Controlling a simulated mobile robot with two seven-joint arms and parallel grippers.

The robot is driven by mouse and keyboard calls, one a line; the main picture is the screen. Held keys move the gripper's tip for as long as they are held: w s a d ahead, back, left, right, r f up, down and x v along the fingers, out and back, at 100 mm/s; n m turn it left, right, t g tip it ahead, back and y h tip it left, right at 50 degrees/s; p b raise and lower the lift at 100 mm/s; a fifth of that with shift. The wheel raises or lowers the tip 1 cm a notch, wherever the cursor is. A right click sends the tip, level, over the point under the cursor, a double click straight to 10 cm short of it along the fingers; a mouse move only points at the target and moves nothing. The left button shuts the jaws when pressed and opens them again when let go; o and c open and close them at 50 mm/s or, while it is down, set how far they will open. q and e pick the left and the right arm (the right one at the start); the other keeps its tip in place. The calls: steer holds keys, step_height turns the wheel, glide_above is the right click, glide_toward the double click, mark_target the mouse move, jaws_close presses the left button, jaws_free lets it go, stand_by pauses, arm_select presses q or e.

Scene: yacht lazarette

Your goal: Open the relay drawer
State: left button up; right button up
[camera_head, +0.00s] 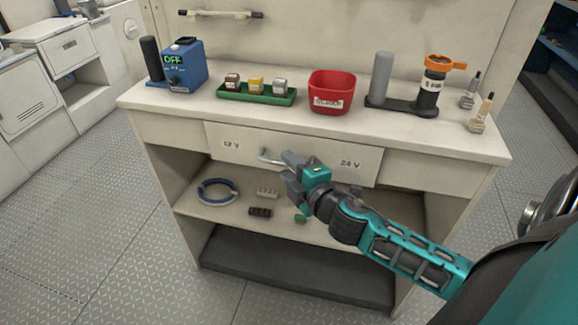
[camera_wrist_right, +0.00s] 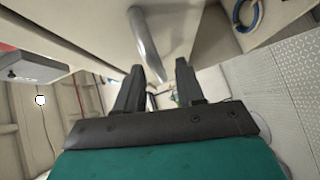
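The relay drawer (camera_head: 255,147) is the wide cream front under the worktop, marked "12 V" and "24 V". It looks shut. Its metal bar handle (camera_head: 271,159) runs across the middle; its right part is hidden behind my right gripper (camera_head: 290,164). In the right wrist view the handle (camera_wrist_right: 146,42) runs down toward the gap between the two dark fingers (camera_wrist_right: 159,72). The fingers are apart, and I see no clear contact with the bar. My left gripper is not in view.
On the worktop (camera_head: 215,102) stand a blue meter (camera_head: 184,68), a green tray (camera_head: 232,94) of small relays, a red bin (camera_head: 331,91) and a dark stand (camera_head: 401,106). A lower shelf (camera_head: 235,212) holds a blue ring (camera_head: 216,201) and small parts. The floor in front is clear.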

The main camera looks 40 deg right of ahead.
steer(key=shift+w, duration=0.4)
jaws_close()
steer(key=shift+f, duration=0.1)
stand_by(0.3)
